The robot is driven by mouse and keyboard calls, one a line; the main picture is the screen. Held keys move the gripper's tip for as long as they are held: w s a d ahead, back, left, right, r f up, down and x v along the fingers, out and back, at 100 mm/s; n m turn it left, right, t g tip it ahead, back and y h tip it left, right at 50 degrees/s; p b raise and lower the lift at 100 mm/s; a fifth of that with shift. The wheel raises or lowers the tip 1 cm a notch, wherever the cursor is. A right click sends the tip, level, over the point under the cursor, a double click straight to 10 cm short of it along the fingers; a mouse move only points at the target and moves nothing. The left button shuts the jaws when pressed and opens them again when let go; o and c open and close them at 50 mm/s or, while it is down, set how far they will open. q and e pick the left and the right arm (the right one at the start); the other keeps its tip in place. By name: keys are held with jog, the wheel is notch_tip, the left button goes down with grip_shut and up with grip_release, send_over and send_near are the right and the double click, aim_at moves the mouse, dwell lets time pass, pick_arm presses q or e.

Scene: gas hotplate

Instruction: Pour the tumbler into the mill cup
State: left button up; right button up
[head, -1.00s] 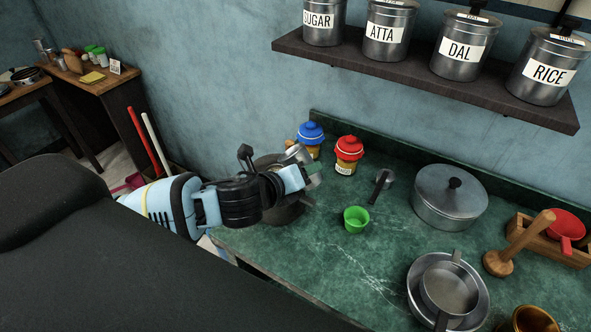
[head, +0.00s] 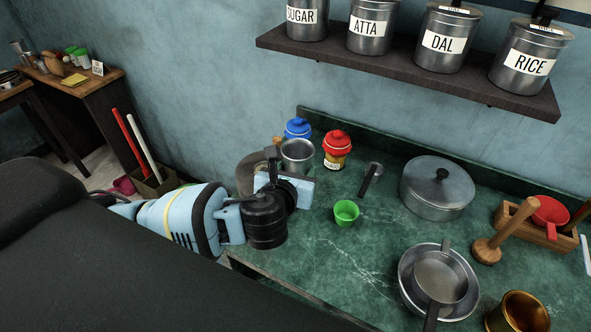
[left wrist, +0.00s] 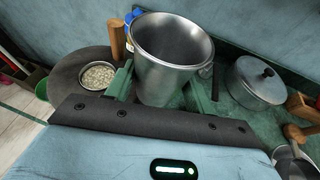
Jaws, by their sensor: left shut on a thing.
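The steel tumbler (head: 298,157) is held by my left gripper (left wrist: 161,90), whose green fingers are shut on its sides. It stands about upright, and in the left wrist view its inside (left wrist: 172,38) looks like bare metal, though the bottom is not clear. The mill cup (left wrist: 97,76) sits at the centre of the round grey mill (left wrist: 70,72), left of the tumbler and apart from it. Pale grains fill the cup. In the head view the mill (head: 247,175) is mostly hidden behind my left arm. My right gripper is not in view.
A wooden handle (left wrist: 116,38) rises from the mill's rim. Blue-lidded (head: 298,128) and red-lidded (head: 337,152) jars stand behind. A green cup (head: 346,212), a lidded pot (head: 437,190) and nested pans (head: 438,283) stand to the right. The counter's front middle is clear.

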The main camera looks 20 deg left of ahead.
aim_at(294, 161)
pick_arm(q)
jog(key=shift+r, duration=1.95)
